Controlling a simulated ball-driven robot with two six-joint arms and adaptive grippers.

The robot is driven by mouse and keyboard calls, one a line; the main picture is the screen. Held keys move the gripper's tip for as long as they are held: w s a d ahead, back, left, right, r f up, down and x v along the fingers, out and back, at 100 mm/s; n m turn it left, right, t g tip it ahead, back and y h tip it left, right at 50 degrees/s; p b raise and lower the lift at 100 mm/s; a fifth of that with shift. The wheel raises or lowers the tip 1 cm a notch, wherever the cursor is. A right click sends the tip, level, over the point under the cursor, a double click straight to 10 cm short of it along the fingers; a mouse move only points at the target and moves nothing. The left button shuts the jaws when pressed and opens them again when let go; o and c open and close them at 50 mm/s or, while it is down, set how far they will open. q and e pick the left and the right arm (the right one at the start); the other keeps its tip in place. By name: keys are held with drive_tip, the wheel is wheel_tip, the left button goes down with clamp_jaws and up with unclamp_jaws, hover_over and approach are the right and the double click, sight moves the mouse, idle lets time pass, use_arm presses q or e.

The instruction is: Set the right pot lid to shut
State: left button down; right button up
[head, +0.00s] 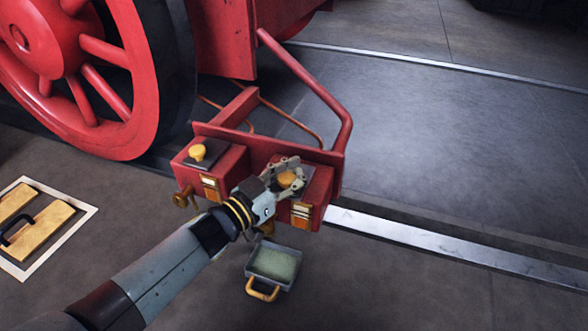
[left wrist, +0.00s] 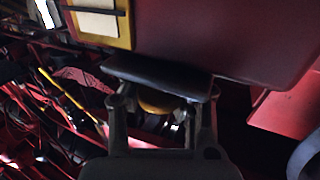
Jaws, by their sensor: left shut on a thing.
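The right pot is a red box (head: 325,196) at the front right of the red beam. Its dark lid (head: 319,181) is partly hidden by my gripper. My left gripper (head: 288,178) is shut on the lid's yellow knob (head: 287,180). In the left wrist view the dark lid plate (left wrist: 158,75) lies across the fingertips (left wrist: 160,110), with the yellow knob (left wrist: 157,104) between them. I cannot tell whether the lid sits fully down. The left pot (head: 228,168) has a similar lid with a yellow knob (head: 197,152). My right gripper is out of view.
A tray (head: 293,286) with a yellow handle (head: 262,290) sits on the floor below the beam. A large red wheel (head: 125,140) is at left, with a red bent rail (head: 318,88) above the right pot. Wooden blocks (head: 45,235) lie at left.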

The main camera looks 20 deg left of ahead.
use_arm(q)
drive_tip(key=c, duration=0.9)
unclamp_jaws()
drive_tip(key=shift+a, duration=0.65)
drive_tip(key=shift+s+d, duration=0.1)
drive_tip(key=v, duration=1.2)
